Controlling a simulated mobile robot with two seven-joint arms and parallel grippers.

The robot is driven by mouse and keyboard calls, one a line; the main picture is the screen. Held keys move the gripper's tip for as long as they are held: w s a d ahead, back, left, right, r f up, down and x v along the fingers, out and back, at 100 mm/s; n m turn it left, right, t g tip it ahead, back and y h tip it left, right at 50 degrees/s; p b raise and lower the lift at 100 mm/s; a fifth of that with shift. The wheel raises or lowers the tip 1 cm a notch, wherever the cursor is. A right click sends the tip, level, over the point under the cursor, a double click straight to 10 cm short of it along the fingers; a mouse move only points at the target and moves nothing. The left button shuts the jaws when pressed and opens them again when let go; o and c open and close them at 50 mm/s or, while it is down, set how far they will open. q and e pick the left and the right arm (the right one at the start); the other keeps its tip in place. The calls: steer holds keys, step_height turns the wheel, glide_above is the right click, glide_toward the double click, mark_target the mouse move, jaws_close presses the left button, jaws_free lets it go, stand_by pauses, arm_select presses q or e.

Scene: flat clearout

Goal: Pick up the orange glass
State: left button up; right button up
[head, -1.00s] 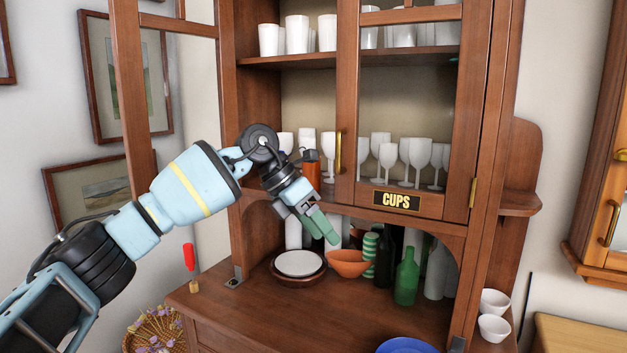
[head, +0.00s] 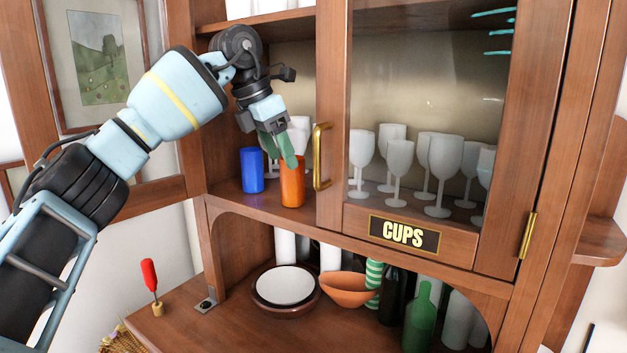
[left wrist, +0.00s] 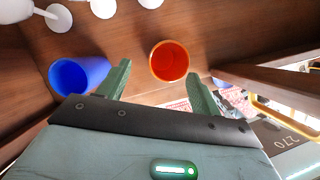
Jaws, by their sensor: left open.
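The orange glass (head: 292,184) stands upright on the lower cupboard shelf, behind the open left door and beside the frame of the right door. My left gripper (head: 281,148) is just above it, its green fingers partly covering its top. In the left wrist view the orange glass (left wrist: 169,61) shows its open rim, ahead of and between the spread fingers of my left gripper (left wrist: 160,85). The gripper is open and empty. Whether a finger touches the glass I cannot tell. My right gripper is not in view.
A blue glass (head: 252,170) stands just left of the orange one. White goblets (head: 299,132) stand behind. The right glass door with its brass handle (head: 321,157) is close on the right. Below are a plate (head: 285,285), an orange bowl (head: 348,289) and a green bottle (head: 420,318).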

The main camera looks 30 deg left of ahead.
mark_target(293, 181)
arm_select(q)
steer(key=shift+x, duration=0.8)
steer(key=shift+d+f, duration=0.25)
steer(key=shift+f, duration=0.2)
steer(key=x, duration=0.3)
steer(key=shift+d+f+p, duration=0.15)
steer(key=shift+d+p, duration=0.05)
steer(key=shift+p, duration=0.15)
steer(key=shift+w+d+f, duration=0.1)
steer(key=shift+w+f, duration=0.1)
steer(key=shift+f, duration=0.3)
steer(key=c, duration=1.1)
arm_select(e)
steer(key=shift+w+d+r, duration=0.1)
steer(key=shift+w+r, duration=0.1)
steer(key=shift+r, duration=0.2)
